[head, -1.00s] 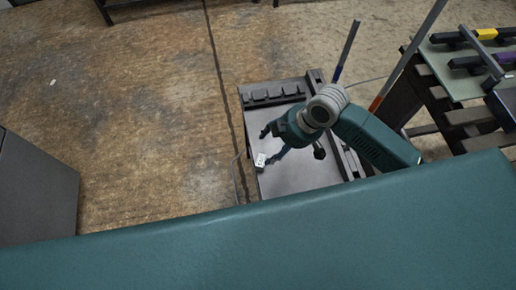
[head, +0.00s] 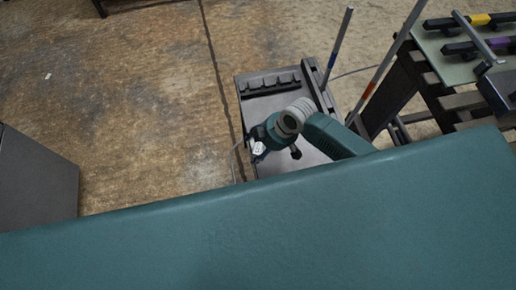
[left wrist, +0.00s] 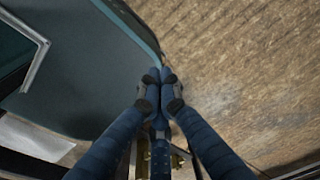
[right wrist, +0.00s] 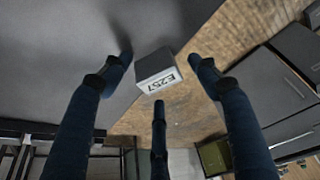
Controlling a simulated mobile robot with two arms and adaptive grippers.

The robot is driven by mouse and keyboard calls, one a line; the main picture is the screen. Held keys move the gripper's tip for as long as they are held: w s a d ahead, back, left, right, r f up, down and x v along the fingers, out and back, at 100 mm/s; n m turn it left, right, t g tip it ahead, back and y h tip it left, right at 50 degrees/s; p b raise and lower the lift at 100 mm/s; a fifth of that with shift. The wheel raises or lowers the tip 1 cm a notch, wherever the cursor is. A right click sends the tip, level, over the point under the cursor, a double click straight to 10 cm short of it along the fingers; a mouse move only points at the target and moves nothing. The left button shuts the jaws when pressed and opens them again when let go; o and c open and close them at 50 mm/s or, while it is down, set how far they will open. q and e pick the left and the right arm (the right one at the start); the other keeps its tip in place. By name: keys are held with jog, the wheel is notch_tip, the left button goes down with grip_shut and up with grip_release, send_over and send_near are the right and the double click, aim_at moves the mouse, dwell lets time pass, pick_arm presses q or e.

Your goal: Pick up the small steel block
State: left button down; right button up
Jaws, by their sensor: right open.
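The small steel block (right wrist: 152,64) shows in the right wrist view as a grey block with a white label reading E257. It sits at the edge of a grey surface (right wrist: 60,40). My right gripper (right wrist: 160,72) is open, with one finger to either side of the block and a third below it in the picture; no finger visibly grips it. In the head view the block's white label (head: 258,148) shows beside my right gripper (head: 256,152), whose fingers are mostly hidden. My left gripper (left wrist: 158,76) has its fingertips together, with nothing visible between them.
In the head view, the block's grey stand (head: 275,105) has a slotted rack (head: 270,85) at its back and a pole (head: 338,48) at its right. A slatted table (head: 455,100) with coloured-handled bars stands at the right. A grey cabinet (head: 38,180) is at the left; open floor lies between.

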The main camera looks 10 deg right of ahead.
jog(key=c, duration=1.5)
pick_arm(q)
jog(key=shift+s+a, duration=0.15)
jog(key=shift+s, duration=0.65)
pick_arm(e)
jog(key=shift+r, duration=0.1)
grip_shut()
jog(key=shift+r, duration=0.1)
